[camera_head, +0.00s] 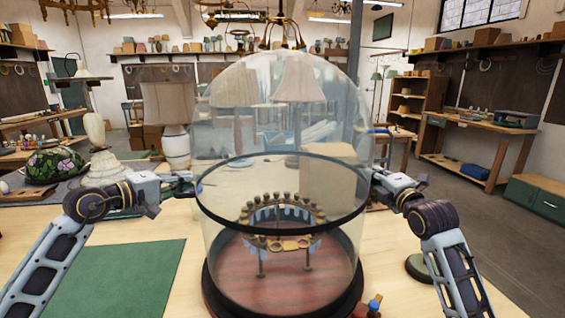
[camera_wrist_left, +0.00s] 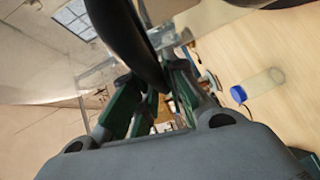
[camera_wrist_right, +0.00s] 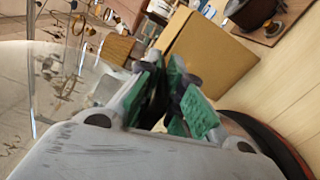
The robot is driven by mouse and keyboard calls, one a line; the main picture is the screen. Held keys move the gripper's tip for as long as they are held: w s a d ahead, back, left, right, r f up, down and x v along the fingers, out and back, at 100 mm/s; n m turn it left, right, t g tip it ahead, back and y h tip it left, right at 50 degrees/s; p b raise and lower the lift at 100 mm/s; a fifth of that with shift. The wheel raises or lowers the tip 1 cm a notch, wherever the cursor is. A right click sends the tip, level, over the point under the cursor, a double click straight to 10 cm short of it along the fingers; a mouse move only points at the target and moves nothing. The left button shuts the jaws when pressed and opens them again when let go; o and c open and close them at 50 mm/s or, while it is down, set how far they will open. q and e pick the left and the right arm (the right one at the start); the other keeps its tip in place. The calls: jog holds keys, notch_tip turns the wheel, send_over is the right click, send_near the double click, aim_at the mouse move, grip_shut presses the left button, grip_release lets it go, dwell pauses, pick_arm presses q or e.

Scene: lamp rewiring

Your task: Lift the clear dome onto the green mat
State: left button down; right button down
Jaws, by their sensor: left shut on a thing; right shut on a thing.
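The clear dome (camera_head: 280,110) stands large in the middle of the head view, upright, with a black band (camera_head: 275,229) around it. Its glass reaches down to a round red-brown wooden base (camera_head: 265,285); I cannot tell whether a gap lies between them. My left gripper (camera_head: 190,187) is shut on the band at the dome's left side. In the left wrist view the dark band (camera_wrist_left: 135,40) runs into its green fingers. My right gripper (camera_head: 377,182) is shut on the band at the right side. The green mat (camera_head: 125,280) lies flat and bare to the left.
Inside the dome a small ring-shaped piece (camera_head: 280,225) stands on thin legs on the base. A small red-and-blue item (camera_head: 374,304) is beside the base at front right.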

pick_arm(q)
jog(key=shift+f, duration=0.2)
jog(key=shift+r, duration=0.15)
pick_arm(e)
jog(key=shift+r, duration=0.15)
pick_arm(q)
jog(key=shift+w+r+p, duration=0.1)
jog(key=shift+r+p, duration=0.2)
jog(key=shift+p, duration=0.1)
pick_arm(e)
jog(key=shift+r, duration=0.35)
